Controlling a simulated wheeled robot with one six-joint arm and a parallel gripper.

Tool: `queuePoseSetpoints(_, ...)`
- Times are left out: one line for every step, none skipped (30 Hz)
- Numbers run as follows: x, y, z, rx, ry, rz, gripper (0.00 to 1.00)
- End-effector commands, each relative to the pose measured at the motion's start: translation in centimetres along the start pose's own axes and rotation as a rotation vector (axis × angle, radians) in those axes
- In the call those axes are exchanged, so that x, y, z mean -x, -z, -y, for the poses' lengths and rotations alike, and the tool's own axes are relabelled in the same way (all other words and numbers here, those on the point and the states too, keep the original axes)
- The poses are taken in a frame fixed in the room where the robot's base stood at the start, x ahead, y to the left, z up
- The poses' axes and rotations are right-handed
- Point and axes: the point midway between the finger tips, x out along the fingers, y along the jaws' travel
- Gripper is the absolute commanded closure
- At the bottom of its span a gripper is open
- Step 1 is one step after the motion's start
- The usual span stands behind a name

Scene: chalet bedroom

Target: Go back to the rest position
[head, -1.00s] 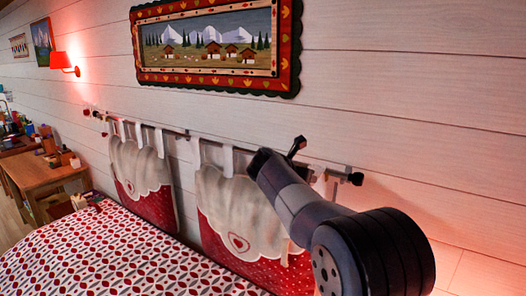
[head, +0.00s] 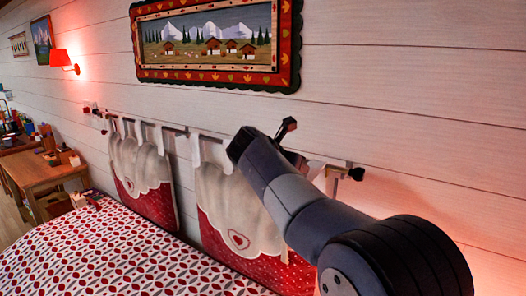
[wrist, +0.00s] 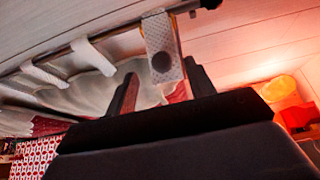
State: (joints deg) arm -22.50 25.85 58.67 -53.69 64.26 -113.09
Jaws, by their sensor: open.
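My gripper (wrist: 162,72) is open in the wrist view, its two dark fingers apart. A pale strip (wrist: 160,35) with a dark round spot shows between the fingers, near a dark rod (wrist: 62,52); I cannot tell how far off it is. No held object is visible. In the head view my arm reaches up from the lower right, in front of the wall and the right headboard cushion (head: 225,205). The fingers are not clear in the head view.
Another headboard cushion (head: 143,180) hangs from the wall rod (head: 174,130). A patterned bed (head: 110,255) lies below. A framed picture (head: 217,45) and red lamp (head: 62,61) are on the wall. A wooden desk (head: 45,175) with small items stands at left. An orange-lit lamp (wrist: 281,92) shows in the wrist view.

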Motion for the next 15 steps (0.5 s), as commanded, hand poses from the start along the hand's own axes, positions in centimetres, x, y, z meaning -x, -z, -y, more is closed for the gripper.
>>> queuePoseSetpoints(-1.1, -0.1, 0.1, 0.001, 0.005, -0.002, 0.49)
queuePoseSetpoints(-1.7, -0.1, 0.1, 0.001, 0.004, -0.002, 0.49)
queuePoseSetpoints(-2.5, -0.1, 0.1, 0.001, 0.004, -0.003, 0.49)
queuePoseSetpoints(-3.0, -0.2, 0.0, 0.001, 0.003, -0.002, 0.49)
queuePoseSetpoints(-3.7, -0.1, 0.0, 0.002, 0.004, -0.003, 0.49)
queuePoseSetpoints(-4.5, -0.2, 0.0, 0.002, 0.003, -0.002, 0.49)
queuePoseSetpoints(-5.1, -0.1, 0.0, 0.002, 0.003, -0.002, 0.49)
queuePoseSetpoints(-5.7, -0.1, 0.0, 0.002, 0.004, -0.003, 0.49)
queuePoseSetpoints(-6.5, -0.2, 0.0, 0.001, 0.003, -0.003, 0.49)
queuePoseSetpoints(-7.1, -0.1, 0.0, 0.002, 0.003, -0.003, 0.49)
queuePoseSetpoints(-7.7, -0.1, 0.0, 0.002, 0.003, -0.004, 0.49)
queuePoseSetpoints(-7.7, 0.3, -0.1, 0.002, -0.001, 0.012, 0.49)
queuePoseSetpoints(-7.7, 0.6, -0.1, 0.004, -0.001, 0.026, 0.49)
queuePoseSetpoints(-7.7, 0.8, -0.1, 0.004, -0.002, 0.038, 0.49)
queuePoseSetpoints(-7.8, 1.0, -0.1, 0.005, -0.002, 0.054, 0.49)
